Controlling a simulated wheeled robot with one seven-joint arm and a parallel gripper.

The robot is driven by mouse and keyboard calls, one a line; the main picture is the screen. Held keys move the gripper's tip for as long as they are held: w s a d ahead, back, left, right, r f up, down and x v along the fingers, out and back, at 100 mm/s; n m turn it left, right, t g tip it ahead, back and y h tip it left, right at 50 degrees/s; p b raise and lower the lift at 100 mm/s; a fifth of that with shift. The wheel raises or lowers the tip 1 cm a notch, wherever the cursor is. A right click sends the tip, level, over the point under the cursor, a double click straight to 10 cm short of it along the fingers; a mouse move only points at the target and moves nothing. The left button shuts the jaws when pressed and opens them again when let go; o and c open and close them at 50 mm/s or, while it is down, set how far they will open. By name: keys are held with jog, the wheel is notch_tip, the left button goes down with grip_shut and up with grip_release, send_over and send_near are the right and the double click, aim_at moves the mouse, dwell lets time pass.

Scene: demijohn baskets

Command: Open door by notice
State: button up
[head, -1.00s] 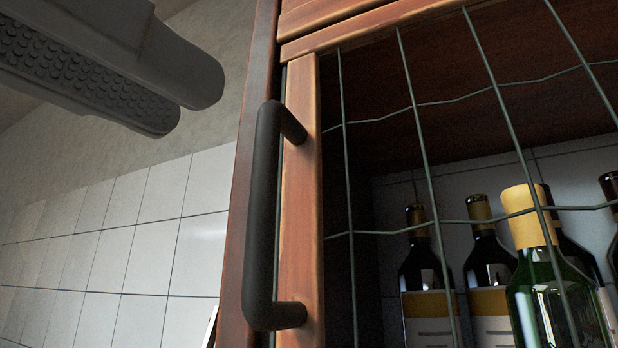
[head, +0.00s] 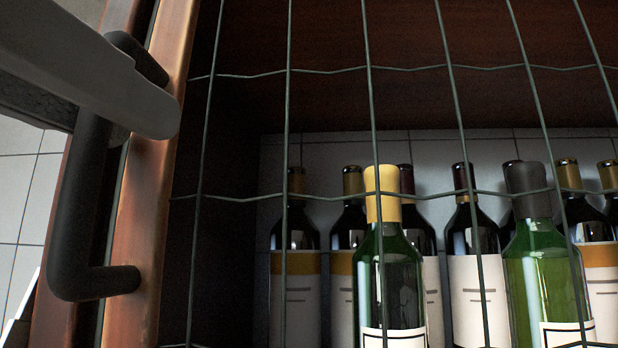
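The door is a wood-framed door (head: 150,210) with wire mesh, seen at the left and centre. A dark, bar-shaped handle (head: 80,215) stands upright on its left stile. My gripper (head: 140,115) is at the upper part of the handle. One grey finger passes in front of the bar and over the stile. The other finger, with a textured pad, passes behind the bar, and its tip shows just right of it. The bar lies between the fingers; whether they press on it is hidden. The door looks closed. No notice can be made out.
Behind the mesh, several wine bottles stand in the cabinet, among them a green one with a yellow cap (head: 388,275) and a green one with a dark cap (head: 540,270). White wall tiles (head: 18,200) show at the far left, with a slanted white edge low down.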

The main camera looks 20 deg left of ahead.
grip_shut()
dwell(1.3)
